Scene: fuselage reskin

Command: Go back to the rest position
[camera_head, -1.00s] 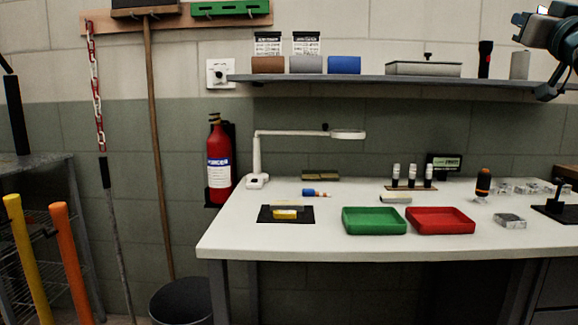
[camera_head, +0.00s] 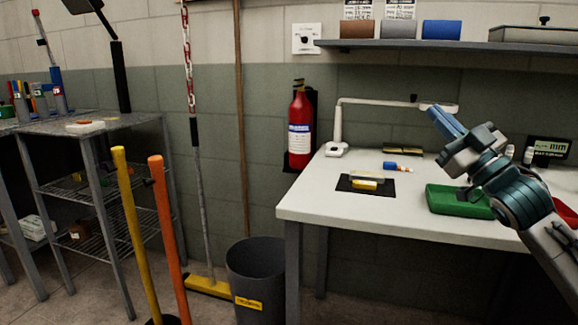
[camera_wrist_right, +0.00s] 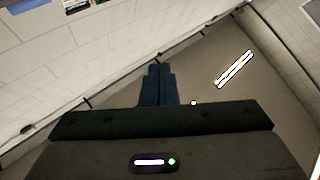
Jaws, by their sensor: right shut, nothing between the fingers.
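My right gripper (camera_head: 440,118) is raised in the air at the right of the head view, in front of the bench and the wall lamp area. Its arm comes up from the lower right. Its blue fingers (camera_wrist_right: 157,86) are together and hold nothing in the right wrist view. My left gripper is not in view.
The white workbench (camera_head: 330,205) bears a green tray (camera_head: 445,202), partly hidden by my arm, and a lamp (camera_head: 338,130). A shelf (camera_head: 440,45) hangs above. A grey bin (camera_head: 258,275), yellow post (camera_head: 133,220), orange post (camera_head: 168,230) and wire rack (camera_head: 90,200) stand left.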

